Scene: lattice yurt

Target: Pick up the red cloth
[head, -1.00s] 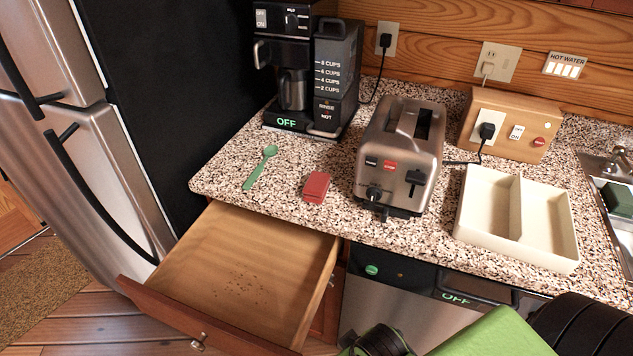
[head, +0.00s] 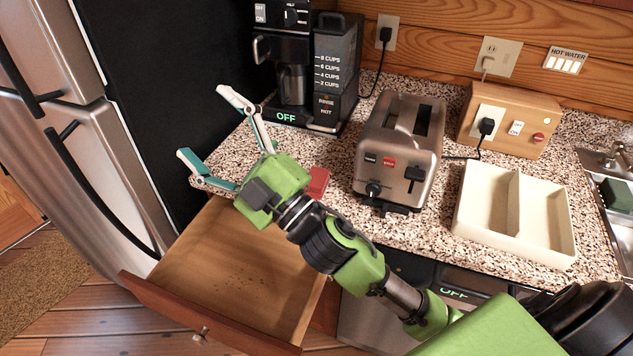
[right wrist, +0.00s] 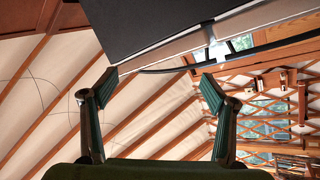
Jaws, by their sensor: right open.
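The red cloth (head: 318,182) is a small folded piece on the speckled counter, left of the toaster. In the head view my right gripper's palm partly covers it. My right gripper (head: 206,126) is open and empty, left of the cloth, over the counter's left end and the drawer's back edge. Its fingers point up and left, toward the fridge. In the right wrist view the open fingers (right wrist: 156,86) have nothing between them, only the fridge top, ceiling and lattice wall beyond. My left gripper is not in view.
The drawer (head: 225,270) below the counter is open, with crumbs inside. A steel toaster (head: 398,150) stands right of the cloth. A coffee maker (head: 325,75) stands behind. A cream divided tray (head: 515,215) lies at the right. The fridge (head: 75,130) bounds the left.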

